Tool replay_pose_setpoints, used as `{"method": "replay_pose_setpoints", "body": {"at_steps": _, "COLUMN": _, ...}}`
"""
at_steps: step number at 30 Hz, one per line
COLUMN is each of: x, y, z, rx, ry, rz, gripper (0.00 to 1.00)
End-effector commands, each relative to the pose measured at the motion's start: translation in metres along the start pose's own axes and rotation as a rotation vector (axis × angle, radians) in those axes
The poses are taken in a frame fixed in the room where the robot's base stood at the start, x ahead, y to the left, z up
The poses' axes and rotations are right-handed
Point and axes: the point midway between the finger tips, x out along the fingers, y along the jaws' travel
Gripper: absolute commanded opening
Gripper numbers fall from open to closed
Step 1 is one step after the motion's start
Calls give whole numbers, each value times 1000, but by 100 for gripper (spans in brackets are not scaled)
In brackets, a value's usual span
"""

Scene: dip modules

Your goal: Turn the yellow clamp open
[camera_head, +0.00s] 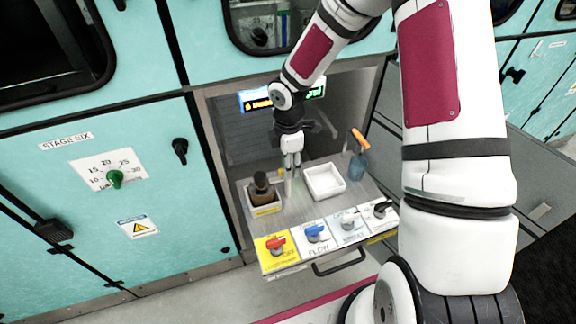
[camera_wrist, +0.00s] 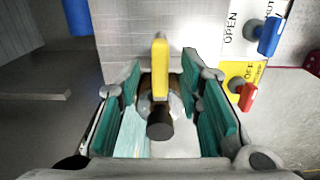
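The yellow clamp (camera_wrist: 160,68) shows in the wrist view as an upright yellow bar, just above a dark-capped bottle (camera_wrist: 160,122). My gripper (camera_wrist: 165,100) is open, with its teal-padded fingers spread on both sides of the clamp's lower end and the bottle. Gaps show between the pads and the clamp, and the gripper appears empty. In the head view my gripper (camera_head: 289,180) points down over the pull-out tray, beside the brown bottle (camera_head: 262,186). Only a small yellow bit of the clamp (camera_head: 281,172) shows there, partly hidden by my gripper.
The pull-out tray (camera_head: 309,229) carries a white bin (camera_head: 324,181) at right and an orange-topped bottle (camera_head: 358,158) at far right. A red knob (camera_head: 276,244) and a blue knob (camera_head: 315,232) lie along its front with other switches. Cabinet walls stand on both sides.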

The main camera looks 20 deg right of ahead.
Motion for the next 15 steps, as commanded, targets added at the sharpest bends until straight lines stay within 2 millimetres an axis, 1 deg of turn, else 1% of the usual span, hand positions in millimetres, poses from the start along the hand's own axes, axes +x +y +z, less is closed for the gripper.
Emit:
{"method": "replay_pose_setpoints", "body": {"at_steps": 3, "x": 7, "y": 0, "z": 0, "rx": -1, "ry": 0, "rz": -1, "gripper": 33}}
{"method": "replay_pose_setpoints", "body": {"at_steps": 12, "x": 8, "y": 0, "z": 0, "rx": 0, "ry": 0, "rz": 0, "gripper": 33}}
{"method": "replay_pose_setpoints", "body": {"at_steps": 14, "x": 8, "y": 0, "z": 0, "rx": 0, "ry": 0, "rz": 0, "gripper": 20}}
{"method": "replay_pose_setpoints", "body": {"at_steps": 15, "x": 8, "y": 0, "z": 0, "rx": 0, "ry": 0, "rz": 0, "gripper": 11}}
